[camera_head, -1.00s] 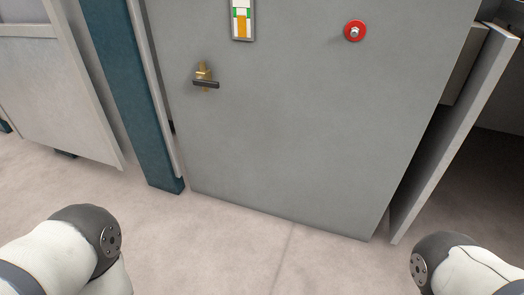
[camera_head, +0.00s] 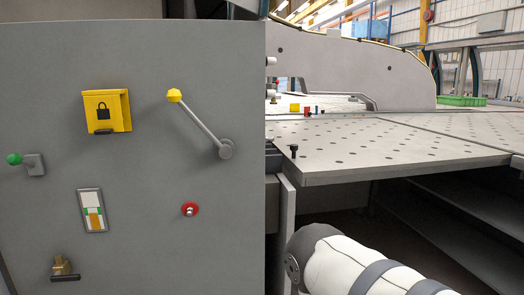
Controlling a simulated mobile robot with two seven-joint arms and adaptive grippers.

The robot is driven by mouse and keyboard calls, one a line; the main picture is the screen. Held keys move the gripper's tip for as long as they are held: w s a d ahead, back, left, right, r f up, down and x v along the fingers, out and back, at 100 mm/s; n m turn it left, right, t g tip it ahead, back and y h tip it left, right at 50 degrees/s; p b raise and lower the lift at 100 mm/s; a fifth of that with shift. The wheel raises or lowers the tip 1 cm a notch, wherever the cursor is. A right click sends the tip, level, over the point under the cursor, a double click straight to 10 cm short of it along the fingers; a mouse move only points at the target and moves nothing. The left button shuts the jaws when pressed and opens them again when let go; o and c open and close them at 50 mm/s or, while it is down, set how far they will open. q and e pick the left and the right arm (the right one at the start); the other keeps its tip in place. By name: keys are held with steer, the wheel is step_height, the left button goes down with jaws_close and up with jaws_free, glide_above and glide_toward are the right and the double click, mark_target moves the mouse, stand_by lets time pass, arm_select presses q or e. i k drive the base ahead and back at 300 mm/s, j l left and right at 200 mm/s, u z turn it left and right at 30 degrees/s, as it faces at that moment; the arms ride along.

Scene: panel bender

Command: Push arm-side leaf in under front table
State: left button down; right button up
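The front table (camera_head: 390,145) is a grey plate with rows of holes, right of a large grey cabinet front. Below its left corner, a narrow upright light-grey panel (camera_head: 286,235) stands beside the cabinet's right edge. It looks like a leaf, but I cannot tell for sure that it is the arm-side one. The space under the table is dark, and my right arm hides part of it. My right arm's white links cross the lower right. Neither of my grippers is in view.
The cabinet front (camera_head: 150,165) fills the left half. It carries a yellow lock box (camera_head: 107,111), a lever with a yellow knob (camera_head: 200,120), a red button (camera_head: 190,209), a green knob (camera_head: 14,159) and a brass-and-black handle (camera_head: 63,268). A green crate (camera_head: 461,101) stands far back.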

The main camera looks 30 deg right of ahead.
mark_target(315, 152)
steer(key=z, duration=1.6)
steer(key=i+l+u, duration=0.35)
steer(key=i+l, duration=0.3)
steer(key=i+l+u, duration=0.2)
steer(key=i+l, duration=0.15)
steer(key=i+l+u, duration=0.15)
steer(key=i+l, duration=0.15)
steer(key=i+l+u, duration=0.2)
steer(key=l, duration=0.35)
steer(key=i+l+u, duration=0.15)
steer(key=l, duration=0.35)
steer(key=k+j, duration=0.1)
steer(key=i+l, duration=0.1)
steer(key=i, duration=0.1)
